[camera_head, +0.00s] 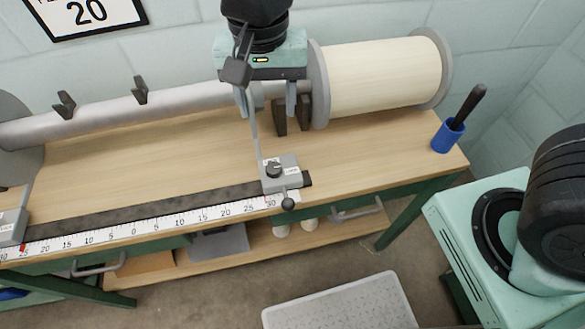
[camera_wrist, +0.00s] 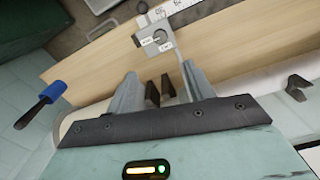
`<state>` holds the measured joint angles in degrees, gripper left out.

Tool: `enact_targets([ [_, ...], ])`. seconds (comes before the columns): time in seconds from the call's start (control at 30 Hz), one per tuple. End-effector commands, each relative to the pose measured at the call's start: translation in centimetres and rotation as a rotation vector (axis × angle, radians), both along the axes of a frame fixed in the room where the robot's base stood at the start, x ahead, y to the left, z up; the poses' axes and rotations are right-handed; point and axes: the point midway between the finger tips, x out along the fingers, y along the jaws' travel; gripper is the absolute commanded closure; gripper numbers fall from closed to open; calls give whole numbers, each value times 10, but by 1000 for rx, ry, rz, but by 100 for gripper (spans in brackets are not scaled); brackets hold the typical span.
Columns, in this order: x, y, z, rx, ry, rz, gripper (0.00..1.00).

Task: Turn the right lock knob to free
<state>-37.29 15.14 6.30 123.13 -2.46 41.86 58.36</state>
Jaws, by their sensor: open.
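The right lock knob (camera_head: 274,169) is a small dark round knob on a grey block (camera_head: 291,181) at the right end of the ruler. Small white labels sit beside it; their words are too small to read for sure. In the wrist view the knob (camera_wrist: 159,38) shows at the top, beyond my fingertips. My gripper (camera_head: 266,108) hangs over the back of the bench by the bar, behind and above the knob, apart from it. Its two fingers (camera_wrist: 160,84) are spread and hold nothing. Dark brackets show between them in the wrist view.
A thin upright rod (camera_head: 252,122) rises from the block near my gripper. A cream roll (camera_head: 375,76) lies at the back right. A blue cup (camera_head: 447,136) with a dark-handled tool stands at the right edge. A ruler (camera_head: 160,222) runs along the front. The middle bench top is clear.

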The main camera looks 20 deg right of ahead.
Motion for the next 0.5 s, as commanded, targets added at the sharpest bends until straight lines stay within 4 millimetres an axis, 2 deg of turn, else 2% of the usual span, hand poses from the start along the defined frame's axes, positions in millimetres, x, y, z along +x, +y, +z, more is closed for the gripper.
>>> enact_targets([
  [0.17, 0, 0, -20, -3, 3, -3, 47],
  [0.5, -2, -1, -89, -5, 5, 0, 47],
])
